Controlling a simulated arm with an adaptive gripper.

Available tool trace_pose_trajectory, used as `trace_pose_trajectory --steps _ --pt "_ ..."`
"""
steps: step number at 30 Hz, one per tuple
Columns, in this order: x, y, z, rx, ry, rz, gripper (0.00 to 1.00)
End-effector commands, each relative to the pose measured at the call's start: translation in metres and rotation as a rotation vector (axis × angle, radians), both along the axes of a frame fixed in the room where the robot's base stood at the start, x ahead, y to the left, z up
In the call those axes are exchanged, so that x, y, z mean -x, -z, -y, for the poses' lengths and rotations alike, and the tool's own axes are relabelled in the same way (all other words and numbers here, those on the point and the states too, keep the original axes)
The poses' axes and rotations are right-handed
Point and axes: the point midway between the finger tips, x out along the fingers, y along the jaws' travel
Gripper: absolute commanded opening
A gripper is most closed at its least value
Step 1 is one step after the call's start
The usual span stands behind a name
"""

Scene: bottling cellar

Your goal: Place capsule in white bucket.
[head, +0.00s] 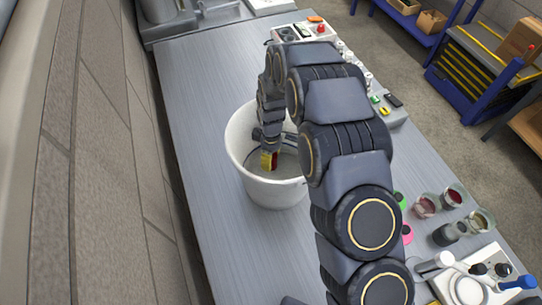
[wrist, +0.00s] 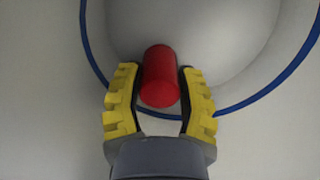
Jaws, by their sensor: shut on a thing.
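The white bucket (head: 276,190) stands upright on the metal bench. My gripper (head: 269,160) reaches down inside its mouth, with its yellow fingers below the rim. In the wrist view, my gripper (wrist: 160,98) is shut on the red capsule (wrist: 160,78), one yellow pad on each side of it. A bit of red from the capsule also shows at the fingers in the head view (head: 274,160). White bucket wall (wrist: 60,120) surrounds the fingers in the wrist view. A dark blue ring line curves behind them. I cannot tell whether the capsule touches the bucket.
The bench (head: 200,90) is clear left of and behind the bucket. A wall runs along the left. Glass jars (head: 453,197) and a white tray with tools (head: 480,275) sit at the front right. A control box (head: 302,32) stands at the back.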

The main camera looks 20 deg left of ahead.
Motion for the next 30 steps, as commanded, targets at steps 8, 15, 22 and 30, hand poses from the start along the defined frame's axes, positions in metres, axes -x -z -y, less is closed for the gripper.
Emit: trace_pose_trajectory --steps 8,15,22,30 --pt "0.0 0.003 0.0 -0.001 -0.001 0.002 0.3" --pt "0.0 0.005 0.0 -0.002 -0.001 0.002 0.5" --pt "-0.001 0.004 0.0 -0.002 0.0 0.002 0.5" --pt "-0.002 -0.033 -0.001 -0.006 0.0 0.008 0.5"
